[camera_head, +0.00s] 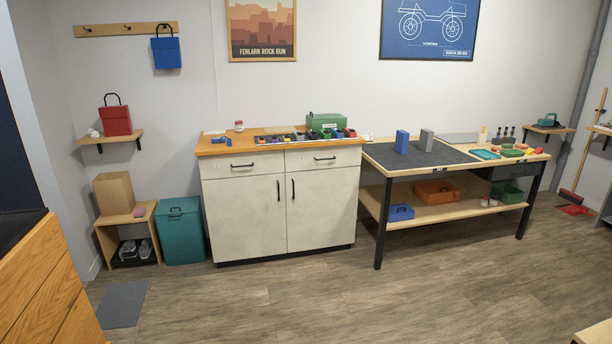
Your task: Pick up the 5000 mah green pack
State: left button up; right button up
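Several small coloured blocks that look like battery packs stand at the right end of the wooden top (262,145) of a cream cabinet. Green, red and blue ones are among them. A green pack (312,134) seems to be in this row, but labels are too small to read, so I cannot tell which is the 5000 mah one. A larger green box (326,120) stands behind the row. Neither of my grippers is in view.
The cream cabinet (245,210) stands against the wall beside a workbench (432,153) with a dark mat. A teal bin (181,232) and a low wooden stand (103,237) are left of it. The floor (330,295) in front is clear, with a grey mat (124,303) at left.

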aim_at(326, 135)
jog(key=i+l+z, duration=0.1)
jog(key=i+z, duration=0.4)
jog(key=i, duration=1.5)
jog(key=i+u, duration=0.1)
jog(key=i, duration=0.55)
jog(key=i+l, duration=0.1)
jog(key=i, duration=0.55)
jog(key=i+l+u, duration=0.15)
jog(key=i, duration=0.55)
jog(key=i+l+u, duration=0.15)
jog(key=i+u, duration=0.15)
jog(key=i, duration=0.15)
jog(key=i+l+u, duration=0.25)
jog(key=i, duration=0.2)
